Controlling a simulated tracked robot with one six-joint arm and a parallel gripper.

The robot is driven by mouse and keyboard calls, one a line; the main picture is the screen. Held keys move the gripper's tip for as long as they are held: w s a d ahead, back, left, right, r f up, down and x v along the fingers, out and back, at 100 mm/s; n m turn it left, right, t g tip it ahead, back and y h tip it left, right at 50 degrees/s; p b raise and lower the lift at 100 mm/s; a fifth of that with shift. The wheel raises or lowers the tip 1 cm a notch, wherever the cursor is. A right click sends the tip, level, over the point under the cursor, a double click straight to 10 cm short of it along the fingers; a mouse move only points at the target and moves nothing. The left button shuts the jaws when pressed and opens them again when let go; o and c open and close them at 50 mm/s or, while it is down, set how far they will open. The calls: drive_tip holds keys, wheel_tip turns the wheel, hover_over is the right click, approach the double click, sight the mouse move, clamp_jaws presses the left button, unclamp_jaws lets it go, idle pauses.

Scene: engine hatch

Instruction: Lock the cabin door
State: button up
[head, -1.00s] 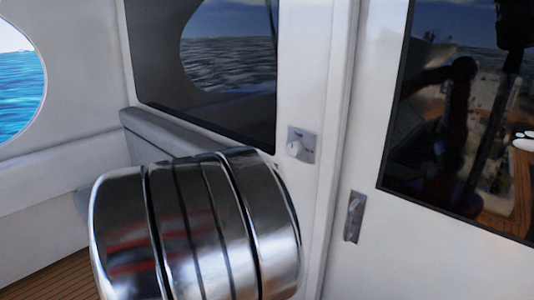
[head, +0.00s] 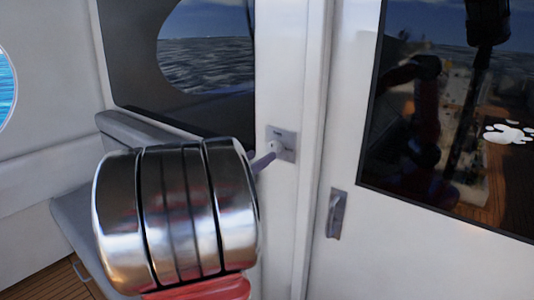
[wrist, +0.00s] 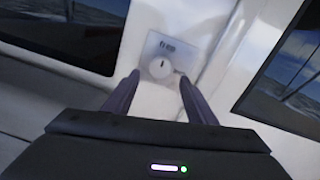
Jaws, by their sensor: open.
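The lock plate (head: 288,146) is a small grey panel on the white frame left of the cabin door, with a round white knob (head: 275,148) on it. In the wrist view the knob (wrist: 161,67) shows a dark slot line, upright or nearly so, under small lettering too blurred to read. My gripper (wrist: 158,82) is open, its two purple fingers on either side of the knob in the picture; I cannot tell whether they touch it. In the head view a fingertip shows close to the knob, the rest hidden by my arm. The white cabin door (head: 400,245) has a grey recessed handle (head: 336,214).
A dark window (head: 200,60) is left of the lock plate, and the door has a dark reflective window (head: 450,120). A grey bench (head: 75,215) stands at the left. The wall around the plate is clear.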

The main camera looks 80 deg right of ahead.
sight(272, 149)
drive_tip(key=shift+x, duration=2.6)
